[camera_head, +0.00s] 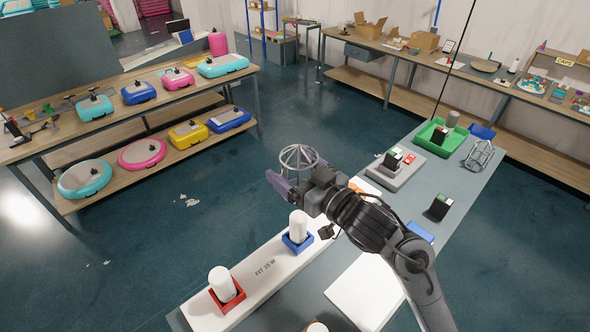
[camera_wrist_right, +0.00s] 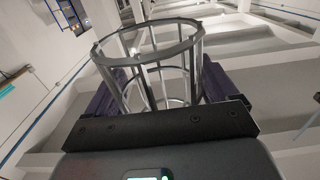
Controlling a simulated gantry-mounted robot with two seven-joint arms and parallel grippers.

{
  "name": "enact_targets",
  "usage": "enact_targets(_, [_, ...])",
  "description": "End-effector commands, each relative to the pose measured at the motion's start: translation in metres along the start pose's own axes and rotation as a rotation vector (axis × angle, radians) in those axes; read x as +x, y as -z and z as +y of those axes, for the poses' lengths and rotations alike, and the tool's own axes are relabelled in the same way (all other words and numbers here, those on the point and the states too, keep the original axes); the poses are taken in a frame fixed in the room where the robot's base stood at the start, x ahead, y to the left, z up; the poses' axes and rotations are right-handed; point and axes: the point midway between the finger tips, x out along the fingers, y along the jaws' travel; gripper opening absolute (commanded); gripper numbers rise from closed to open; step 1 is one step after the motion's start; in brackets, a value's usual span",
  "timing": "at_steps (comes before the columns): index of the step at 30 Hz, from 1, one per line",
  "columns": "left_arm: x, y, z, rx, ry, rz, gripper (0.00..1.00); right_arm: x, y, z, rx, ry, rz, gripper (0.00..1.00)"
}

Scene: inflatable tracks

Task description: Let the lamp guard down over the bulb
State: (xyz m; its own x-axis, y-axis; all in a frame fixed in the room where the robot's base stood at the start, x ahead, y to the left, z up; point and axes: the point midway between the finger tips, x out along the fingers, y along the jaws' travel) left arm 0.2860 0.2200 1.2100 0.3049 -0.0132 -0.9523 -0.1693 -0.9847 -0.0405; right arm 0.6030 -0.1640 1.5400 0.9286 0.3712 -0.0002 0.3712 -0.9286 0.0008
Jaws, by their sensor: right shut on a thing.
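My right gripper (camera_head: 290,183) is shut on a grey wire lamp guard (camera_head: 299,156), an open cage with a spoked ring. In the right wrist view the guard (camera_wrist_right: 150,45) sits between the purple fingers (camera_wrist_right: 214,82). In the head view the held guard shows just beyond a white bulb (camera_head: 298,224) in a blue holder (camera_head: 297,244), apart from it. A second white bulb (camera_head: 221,281) stands in a red holder (camera_head: 228,301). Both holders are on a white board (camera_head: 265,268) marked "FIT 15 W". My left gripper is not in view.
Nearby are a green tray (camera_head: 437,138), a grey unit (camera_head: 393,172), a black block (camera_head: 439,207) and a blue pad (camera_head: 420,232). A white sheet (camera_head: 362,292) lies in front.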

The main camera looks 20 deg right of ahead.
Motion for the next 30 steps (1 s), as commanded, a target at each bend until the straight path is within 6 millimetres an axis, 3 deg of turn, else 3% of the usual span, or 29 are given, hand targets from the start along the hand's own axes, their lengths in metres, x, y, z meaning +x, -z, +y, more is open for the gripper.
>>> enact_targets(14, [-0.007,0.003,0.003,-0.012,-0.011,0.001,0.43,0.000,0.002,0.000,0.000,0.000,0.000,0.57])
enact_targets(30, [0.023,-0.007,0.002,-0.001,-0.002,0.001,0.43,0.000,-0.043,0.000,0.000,0.000,0.000,0.57])
